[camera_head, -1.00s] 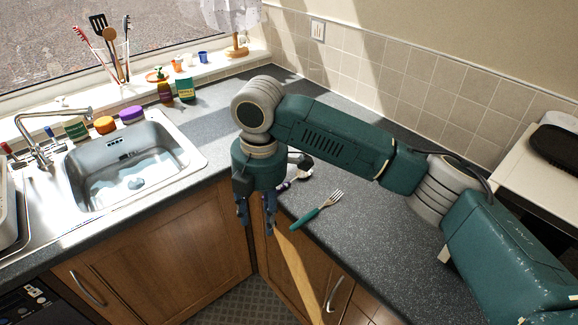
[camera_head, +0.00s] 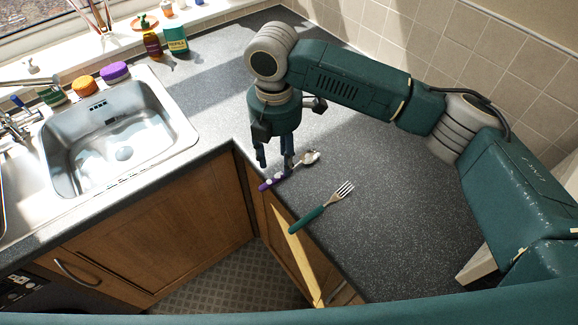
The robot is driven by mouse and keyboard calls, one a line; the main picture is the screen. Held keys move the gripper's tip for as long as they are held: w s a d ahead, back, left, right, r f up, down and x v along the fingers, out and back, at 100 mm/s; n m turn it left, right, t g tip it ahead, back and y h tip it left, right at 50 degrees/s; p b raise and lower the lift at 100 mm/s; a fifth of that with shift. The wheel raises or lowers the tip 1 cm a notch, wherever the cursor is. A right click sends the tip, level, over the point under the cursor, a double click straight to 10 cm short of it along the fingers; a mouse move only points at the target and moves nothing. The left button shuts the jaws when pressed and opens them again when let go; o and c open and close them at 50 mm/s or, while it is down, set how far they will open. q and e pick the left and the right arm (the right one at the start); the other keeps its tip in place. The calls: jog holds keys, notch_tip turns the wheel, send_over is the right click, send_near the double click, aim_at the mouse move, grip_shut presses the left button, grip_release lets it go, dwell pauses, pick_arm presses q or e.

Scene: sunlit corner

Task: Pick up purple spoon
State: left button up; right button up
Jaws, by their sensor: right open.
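The purple spoon (camera_head: 269,183) lies on the dark speckled counter (camera_head: 390,225) near its front edge. Its purple handle points to the lower left and its metal bowl to the upper right. My right gripper (camera_head: 275,165) points down over the spoon, open, with its fingertips close to the middle of the spoon. Part of the spoon is hidden behind the fingers, and I cannot tell whether they touch it. My left gripper is not in view.
A green-handled fork (camera_head: 308,217) lies just right of the spoon. A sink (camera_head: 110,150) is at the left, with orange and purple lidded jars (camera_head: 114,72) behind it. Wooden cabinets (camera_head: 165,240) are below the counter edge.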

aim_at(279, 174)
jog(key=shift+w+f, duration=0.1)
jog(key=shift+f, duration=0.25)
jog(key=shift+w+f, duration=0.15)
jog(key=shift+f, duration=0.2)
notch_tip(279, 174, down, 4)
jog(key=shift+w+r+p, duration=0.15)
jog(key=shift+r+p, duration=0.1)
jog(key=shift+p, duration=0.8)
jog(key=shift+f, duration=0.55)
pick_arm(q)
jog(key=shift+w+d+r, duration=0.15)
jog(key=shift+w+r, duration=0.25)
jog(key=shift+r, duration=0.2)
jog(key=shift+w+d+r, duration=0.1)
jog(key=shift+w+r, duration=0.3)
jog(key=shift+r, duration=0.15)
pick_arm(e)
grip_shut()
